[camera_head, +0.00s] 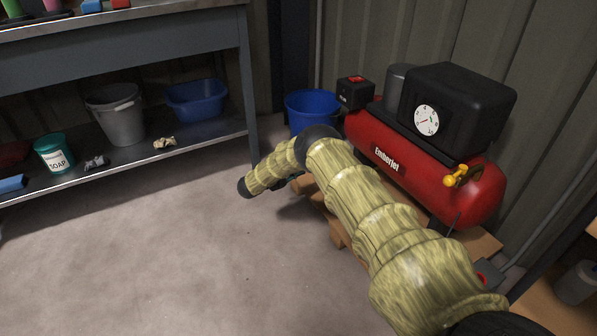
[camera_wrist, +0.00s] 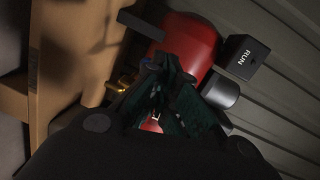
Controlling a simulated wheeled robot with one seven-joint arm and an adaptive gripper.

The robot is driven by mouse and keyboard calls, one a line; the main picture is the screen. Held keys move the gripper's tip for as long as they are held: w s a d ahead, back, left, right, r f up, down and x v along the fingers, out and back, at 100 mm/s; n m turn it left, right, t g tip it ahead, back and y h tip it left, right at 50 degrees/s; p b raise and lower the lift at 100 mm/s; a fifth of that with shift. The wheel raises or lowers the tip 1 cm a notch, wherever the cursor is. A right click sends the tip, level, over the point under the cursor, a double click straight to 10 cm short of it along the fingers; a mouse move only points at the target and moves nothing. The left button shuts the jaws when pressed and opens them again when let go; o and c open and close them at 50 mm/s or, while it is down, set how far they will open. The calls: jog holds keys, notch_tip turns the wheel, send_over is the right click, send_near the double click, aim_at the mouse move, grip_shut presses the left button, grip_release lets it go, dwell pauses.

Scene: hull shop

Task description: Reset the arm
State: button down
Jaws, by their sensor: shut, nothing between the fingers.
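My arm, in a pale yellow sleeve, reaches up from the bottom right of the head view, then bends down and left. In the wrist view my gripper (camera_wrist: 167,82) shows dark green fingers, shut and empty, pointing toward a red air compressor (camera_wrist: 190,40). The compressor (camera_head: 400,160) stands right of my arm in the head view, with a dial and a yellow valve (camera_head: 462,175). The distance between the fingers and the compressor is hard to tell.
A black box marked RUN (camera_wrist: 243,58) is beside the tank. Wooden boards (camera_head: 338,232) lie under the compressor. A blue bucket (camera_head: 312,103) stands behind my arm. A workbench (camera_head: 130,45) with a loaded lower shelf is at left. The floor at lower left is clear.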

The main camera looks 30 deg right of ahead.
jog(key=s+a+f+n+t+y, duration=0.1)
jog(key=a+f+n+t+y, duration=0.15)
jog(key=a+n, duration=0.3)
jog(key=s+a+f+n+t+y, duration=0.1)
jog(key=a+f+n+t, duration=0.3)
jog(key=a, duration=0.3)
jog(key=s+a+f+n+t+y, duration=0.2)
jog(key=s+a+f+n+y, duration=0.55)
jog(key=s+a+n, duration=0.3)
jog(key=s+a+n+g+y, duration=0.3)
jog(key=s+n+g, duration=0.15)
jog(key=s, duration=1.35)
jog(key=s+a+n+g+y, duration=0.2)
jog(key=s+a+n+g, duration=0.3)
jog(key=s, duration=1.4)
jog(key=s+d+r+n, duration=0.2)
jog(key=s+r+n, duration=0.25)
jog(key=s, duration=0.65)
notch_tip(320, 180, up, 37)
jog(key=m+p, duration=0.1)
jog(key=p, duration=3.6)
